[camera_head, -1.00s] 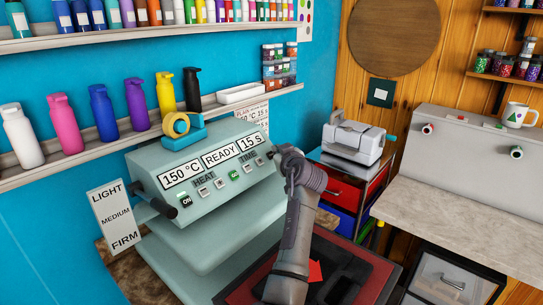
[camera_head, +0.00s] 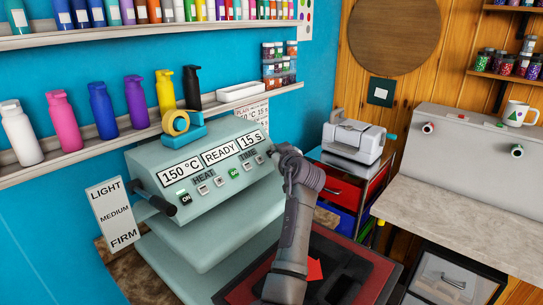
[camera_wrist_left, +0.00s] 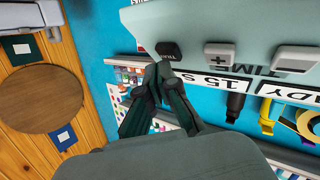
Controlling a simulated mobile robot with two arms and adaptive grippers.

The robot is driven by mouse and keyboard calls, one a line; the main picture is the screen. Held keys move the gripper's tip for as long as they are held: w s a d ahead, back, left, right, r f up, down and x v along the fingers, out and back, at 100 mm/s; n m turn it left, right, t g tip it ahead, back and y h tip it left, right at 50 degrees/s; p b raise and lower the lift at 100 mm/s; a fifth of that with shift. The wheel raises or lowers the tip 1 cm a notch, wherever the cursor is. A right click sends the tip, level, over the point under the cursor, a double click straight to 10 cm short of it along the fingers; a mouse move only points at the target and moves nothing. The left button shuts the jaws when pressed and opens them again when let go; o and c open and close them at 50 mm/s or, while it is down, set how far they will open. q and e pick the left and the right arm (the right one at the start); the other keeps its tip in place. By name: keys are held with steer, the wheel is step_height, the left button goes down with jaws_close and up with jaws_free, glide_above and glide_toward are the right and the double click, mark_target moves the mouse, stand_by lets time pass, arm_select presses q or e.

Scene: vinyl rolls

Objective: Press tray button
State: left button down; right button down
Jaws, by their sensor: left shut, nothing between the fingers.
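The grey-green heat press (camera_head: 165,160) stands on the counter below the shelf, its front panel showing 150 °C, READY and 15 S. My left gripper (camera_head: 273,150) is at the right end of this panel, with its arm in front of the press. In the left wrist view, the shut, empty gripper (camera_wrist_left: 163,70) points at a dark button (camera_wrist_left: 168,48) at the panel's end, beside the 15 S display. The fingertips are very close to it; I cannot tell whether they touch. Its label is not readable, and my gripper hides this spot in the head view. My right gripper is out of view.
A tape dispenser (camera_head: 183,128) sits on top of the press. A red-bordered mat (camera_head: 237,293) lies lower right of the press, partly behind my arm. Bottles line the shelf above. A white machine (camera_head: 352,140) and a worktop (camera_head: 470,215) stand to the right.

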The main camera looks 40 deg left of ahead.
arm_select(q)
steer(key=shift+a+f+b, duration=0.4)
stand_by(0.8)
steer(key=shift+d+r, duration=0.1)
stand_by(0.4)
steer(key=shift+d+r, duration=0.55)
steer(key=d+r+p, duration=0.1)
steer(key=d+r, duration=0.2)
steer(key=shift+s+d+r, duration=0.15)
steer(key=shift+d+r, duration=0.1)
steer(key=shift+r, duration=0.05)
steer(key=shift+f, duration=0.15)
stand_by(2.8)
